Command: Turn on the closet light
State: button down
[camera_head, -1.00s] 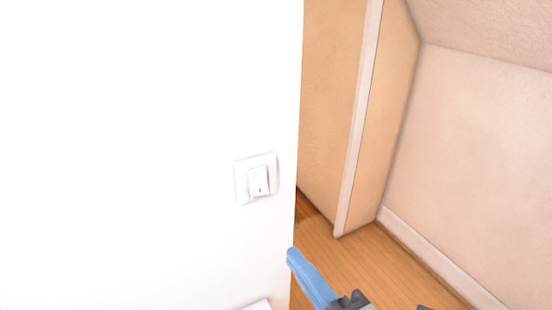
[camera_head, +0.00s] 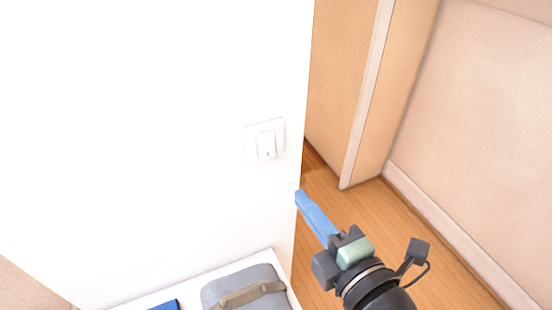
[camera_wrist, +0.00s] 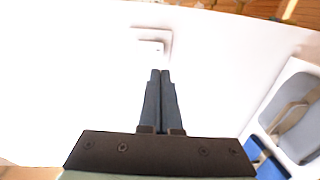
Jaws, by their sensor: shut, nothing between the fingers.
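The white light switch (camera_head: 264,142) is a square plate with a rocker, mounted on the white wall near its right edge. It also shows in the wrist view (camera_wrist: 151,44), faint against the wall, just beyond the fingertips. My gripper (camera_head: 299,194) has blue fingers and sits lower right of the switch in the head view, apart from it. In the wrist view the two dark fingers (camera_wrist: 160,72) lie together, shut and empty, pointing toward the switch. Whether the rocker is on or off I cannot tell.
Below the switch is a white surface (camera_head: 200,293) holding a grey case (camera_head: 243,290) with a tan strap and a blue item (camera_head: 165,305). Right of the wall edge lie wooden floor (camera_head: 400,235), a beige partition (camera_head: 345,80) and a pale wall (camera_head: 475,130).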

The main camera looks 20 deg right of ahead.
aim_at(268, 157)
jog(key=w+p, duration=0.1)
jog(key=w, duration=0.2)
jog(key=w+p, duration=0.2)
jog(key=w, duration=0.2)
jog(key=w+f+p, duration=0.1)
jog(key=w, duration=0.2)
jog(key=shift+w+a, duration=0.2)
jog(key=shift+w, duration=0.15)
jog(key=shift+w+f+p, duration=0.15)
jog(key=shift+w+p, duration=0.1)
jog(key=shift+p, duration=0.05)
jog(key=shift+w+b, duration=0.2)
jog(key=shift+b, duration=0.95)
jog(key=shift+f, duration=0.2)
